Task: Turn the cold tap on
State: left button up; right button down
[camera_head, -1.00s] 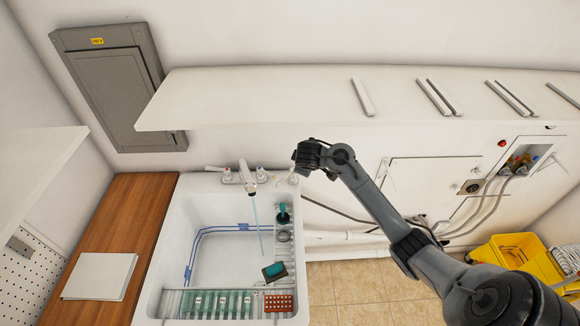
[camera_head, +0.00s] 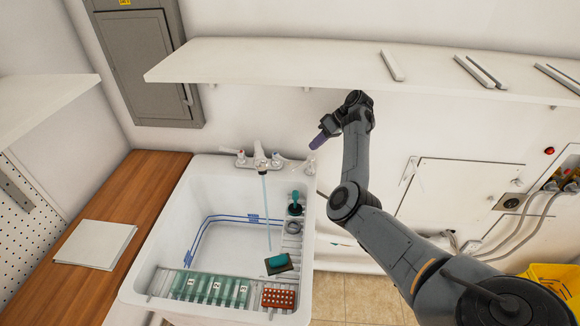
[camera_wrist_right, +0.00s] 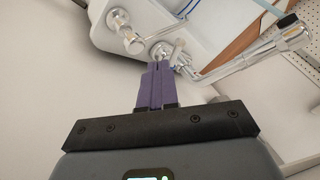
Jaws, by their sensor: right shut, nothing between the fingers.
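The faucet (camera_head: 262,160) stands on the back rim of the white sink (camera_head: 172,235). Its left handle (camera_head: 240,158) has a red mark and its right, cold handle (camera_head: 277,161) a blue mark. A thin blue water stream (camera_head: 267,212) falls from the spout into the basin. My right gripper (camera_head: 318,141) is shut and empty, above and right of the cold handle. In the right wrist view its purple fingers (camera_wrist_right: 158,66) point at a chrome tap base (camera_wrist_right: 160,51); I cannot tell whether they touch. My left gripper is not in view.
A small separate spigot (camera_head: 309,160) stands at the sink's back right corner, close below my right gripper. A white shelf (camera_head: 290,68) overhangs the back wall. A wooden counter (camera_head: 135,185) lies left of the sink.

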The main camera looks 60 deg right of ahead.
aim_at(282, 159)
jog(key=shift+w+r+t, duration=0.3)
jog(key=shift+w+r, duration=0.05)
jog(key=shift+w, duration=0.1)
jog(key=shift+w+a, duration=0.1)
jog(key=shift+w, duration=0.1)
jog(key=x, duration=0.7)
jog(key=shift+w+a+f+p, duration=0.15)
jog(key=shift+w+f+p, duration=0.15)
jog(key=shift+p, duration=0.1)
jog(key=shift+w+a+f, duration=0.2)
jog(key=shift+w+f, duration=0.15)
jog(key=shift+f, duration=0.2)
